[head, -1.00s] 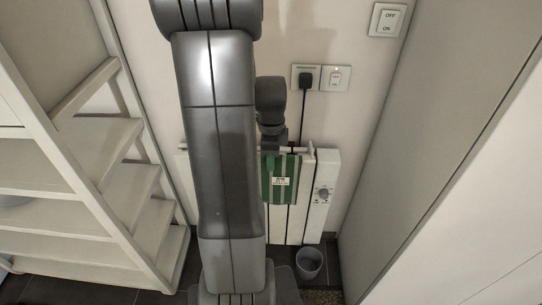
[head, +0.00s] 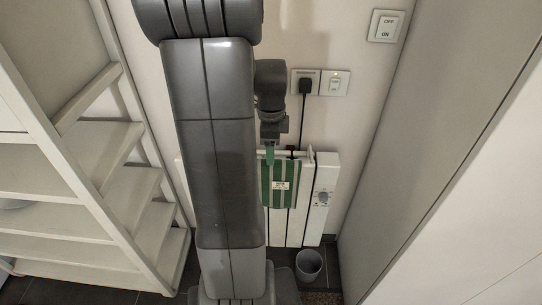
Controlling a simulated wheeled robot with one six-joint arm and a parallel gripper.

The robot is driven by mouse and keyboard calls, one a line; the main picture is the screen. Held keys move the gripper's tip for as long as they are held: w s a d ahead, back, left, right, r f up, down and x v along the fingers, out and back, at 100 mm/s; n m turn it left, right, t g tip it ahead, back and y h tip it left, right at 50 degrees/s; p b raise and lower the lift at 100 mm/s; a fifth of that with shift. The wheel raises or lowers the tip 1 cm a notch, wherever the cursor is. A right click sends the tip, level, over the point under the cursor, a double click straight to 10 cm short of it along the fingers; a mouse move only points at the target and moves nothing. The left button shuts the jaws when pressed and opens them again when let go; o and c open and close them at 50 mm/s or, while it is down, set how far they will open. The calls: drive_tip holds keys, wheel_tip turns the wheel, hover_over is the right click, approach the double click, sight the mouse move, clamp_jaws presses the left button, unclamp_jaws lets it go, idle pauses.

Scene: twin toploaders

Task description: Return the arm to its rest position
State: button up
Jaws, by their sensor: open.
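My gripper (head: 270,150) points down just above a green striped cloth, near the top rail of a white heater, partly hidden behind my own arm. Its jaws are open, though the fingers show only small. The green striped cloth (head: 281,184) with a small white label hangs over the front of the heater (head: 325,172). I cannot tell whether the gripper touches the cloth. My arm's large grey links fill the middle of the view and hide the heater's left part.
White shelves (head: 95,205) stand close on the left. A tall grey panel (head: 420,130) closes the right side. A small grey bin (head: 309,264) stands on the dark floor. A black plug (head: 305,85) with a cord and a wall switch (head: 386,26) are on the wall.

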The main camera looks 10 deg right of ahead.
wheel_tip(320, 180, up, 8)
drive_tip(key=p, duration=0.1)
drive_tip(key=shift+r, duration=0.15)
wheel_tip(320, 180, down, 14)
drive_tip(key=shift+r+b, duration=0.15)
drive_tip(key=shift+b, duration=0.95)
drive_tip(key=shift+r+p, duration=0.5)
drive_tip(key=shift+r, duration=0.3)
drive_tip(key=shift+f, duration=0.15)
